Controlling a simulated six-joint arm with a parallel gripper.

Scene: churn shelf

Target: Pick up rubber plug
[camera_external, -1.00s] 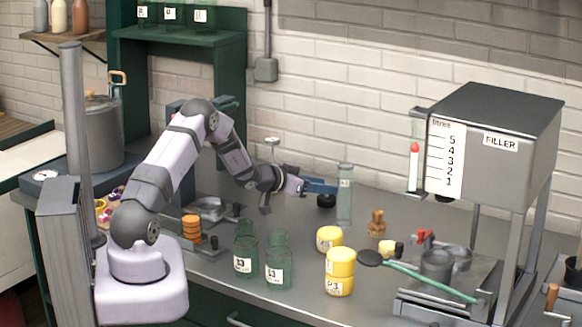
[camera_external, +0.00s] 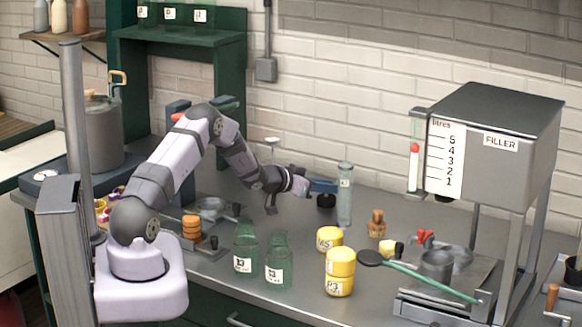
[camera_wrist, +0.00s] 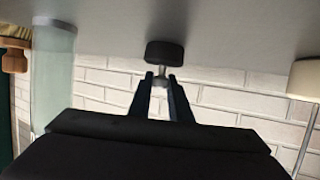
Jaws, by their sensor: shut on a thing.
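The rubber plug (camera_external: 326,201) is a small black stopper, in the outside view just left of the tall clear glass cylinder. In the wrist view the plug (camera_wrist: 164,53) shows a dark wide end and a narrower pale stem between the fingertips. My gripper (camera_external: 318,187) is shut on the plug's stem, with the blue fingers reaching right; it also shows in the wrist view (camera_wrist: 161,80). I cannot tell whether the plug touches the bench.
The glass cylinder (camera_external: 344,195) stands close right of my gripper; it also shows at the wrist view's left (camera_wrist: 52,75). The filler (camera_external: 490,140) stands at right.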

